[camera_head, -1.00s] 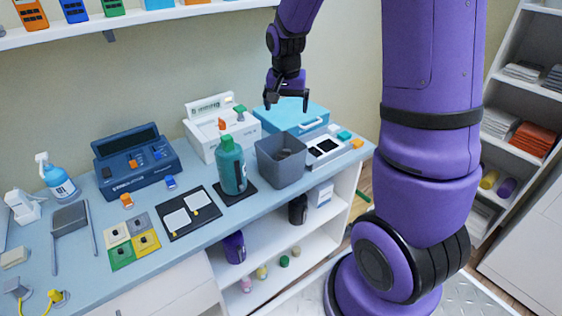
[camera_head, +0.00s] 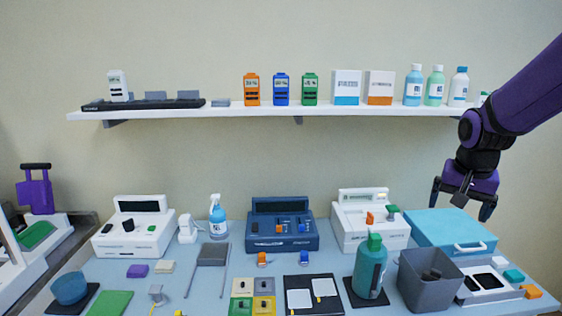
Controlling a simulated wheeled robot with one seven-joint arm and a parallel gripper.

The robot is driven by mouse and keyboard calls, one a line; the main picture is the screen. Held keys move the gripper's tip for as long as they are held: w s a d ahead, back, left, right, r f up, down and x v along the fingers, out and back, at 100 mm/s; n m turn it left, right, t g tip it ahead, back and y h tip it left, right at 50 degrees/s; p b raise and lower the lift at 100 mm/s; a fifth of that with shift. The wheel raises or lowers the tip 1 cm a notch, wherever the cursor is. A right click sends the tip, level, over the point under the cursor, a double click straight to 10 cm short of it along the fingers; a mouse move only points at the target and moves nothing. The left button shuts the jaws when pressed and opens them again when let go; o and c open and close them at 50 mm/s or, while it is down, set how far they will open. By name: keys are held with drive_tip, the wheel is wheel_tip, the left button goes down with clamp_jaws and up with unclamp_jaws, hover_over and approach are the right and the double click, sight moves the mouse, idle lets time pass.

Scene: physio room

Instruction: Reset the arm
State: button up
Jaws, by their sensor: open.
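My gripper (camera_head: 463,203) hangs from my purple arm at the right of the head view. Its two dark fingers are spread apart with nothing between them. It shows in front of and above the turquoise case (camera_head: 452,226), which lies on the counter at the back right. I cannot tell the exact gap between the fingertips and the case.
A grey bin (camera_head: 428,287) and a green bottle (camera_head: 369,268) stand near the gripper's side of the counter (camera_head: 205,279). A white device (camera_head: 370,224) and a blue device (camera_head: 283,230) stand behind. A wall shelf (camera_head: 225,110) holds bottles, boxes and handheld units.

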drive_tip(key=s+a+r+n+t, duration=0.1)
drive_tip(key=s+a+r+n, duration=0.1)
drive_tip(key=s, duration=0.5)
drive_tip(key=s+a+r+n+t, duration=0.1)
drive_tip(key=s+a+r+n, duration=0.1)
drive_tip(key=s, duration=0.4)
drive_tip(key=s+a+r+n+t, duration=0.1)
drive_tip(key=s+a+r+n, duration=0.1)
drive_tip(key=s+a+r, duration=0.2)
drive_tip(key=s+r, duration=0.2)
drive_tip(key=s, duration=0.1)
drive_tip(key=shift+s+a+n+y, duration=0.15)
drive_tip(key=shift+s+n+y, duration=0.15)
drive_tip(key=shift+s+y, duration=0.1)
